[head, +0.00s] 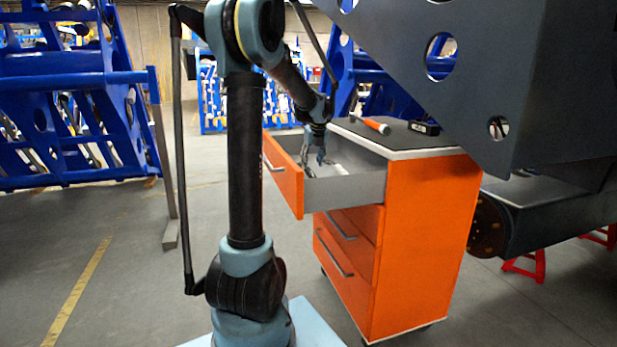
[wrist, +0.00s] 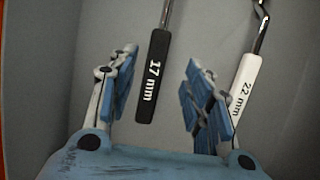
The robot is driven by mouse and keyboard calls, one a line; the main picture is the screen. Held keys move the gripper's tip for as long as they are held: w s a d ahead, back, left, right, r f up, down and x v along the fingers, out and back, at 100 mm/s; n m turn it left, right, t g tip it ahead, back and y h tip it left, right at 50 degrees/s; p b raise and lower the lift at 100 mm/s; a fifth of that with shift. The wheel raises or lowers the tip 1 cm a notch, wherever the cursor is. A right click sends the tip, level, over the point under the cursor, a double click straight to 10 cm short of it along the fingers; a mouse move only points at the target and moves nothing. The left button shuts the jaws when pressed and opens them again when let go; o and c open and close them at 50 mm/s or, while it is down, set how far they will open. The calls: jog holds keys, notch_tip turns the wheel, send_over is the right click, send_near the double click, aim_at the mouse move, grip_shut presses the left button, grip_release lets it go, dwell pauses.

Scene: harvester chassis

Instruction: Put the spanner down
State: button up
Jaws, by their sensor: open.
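My gripper (wrist: 155,100) is open in the wrist view, with its blue-padded fingers spread apart. A spanner with a black handle marked 17 mm (wrist: 153,78) lies between and beyond the fingertips, apart from both fingers. In the head view, my gripper (head: 315,158) reaches down into the open top drawer (head: 356,190) of the orange cabinet.
The orange cabinet (head: 425,240) has a dark top carrying an orange-handled tool (head: 376,125) and a small black box (head: 424,127). A large grey chassis panel (head: 480,80) overhangs at the right. Drawer walls surround my gripper.

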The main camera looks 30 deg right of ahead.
aim_at(310, 171)
jog(key=shift+s+a+x, duration=0.1)
jog(key=shift+a+x, duration=0.05)
jog(key=shift+x, duration=1.05)
jog(key=shift+s+a+x, duration=0.1)
jog(key=shift+a+x, duration=0.05)
jog(key=shift+x, duration=1.05)
jog(key=shift+f, duration=0.35)
grip_shut()
